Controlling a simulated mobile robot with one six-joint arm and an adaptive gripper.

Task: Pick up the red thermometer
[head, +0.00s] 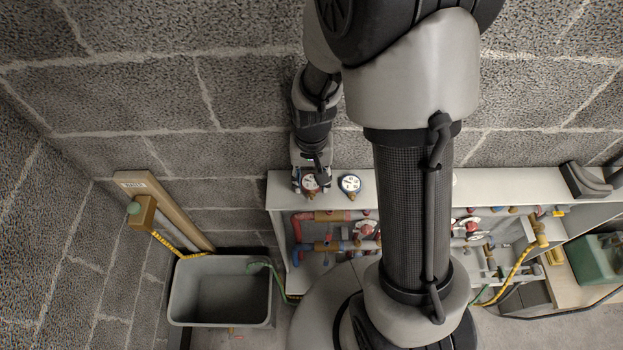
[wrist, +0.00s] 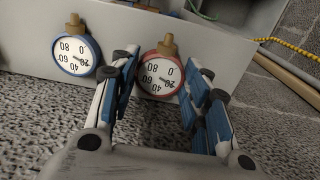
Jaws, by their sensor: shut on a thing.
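The red thermometer (wrist: 160,76) is a round white dial with a red rim and a brass stem. In the wrist view it sits between the two fingers of my gripper (wrist: 163,78), which is shut on it. In the head view the red thermometer (head: 309,183) is at the left end of the white shelf top, partly covered by my gripper (head: 310,177). A blue-rimmed thermometer (wrist: 76,54) of the same kind is to its left in the wrist view. In the head view the blue thermometer (head: 350,185) stands to its right. Whether the red one touches the shelf is unclear.
The white shelf unit (head: 410,186) holds pipes and red valves below its top. A grey bin (head: 190,318) stands on the floor to the left, with a wooden board (head: 163,208) behind it. A black curved object (head: 588,180) lies at the shelf's right end.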

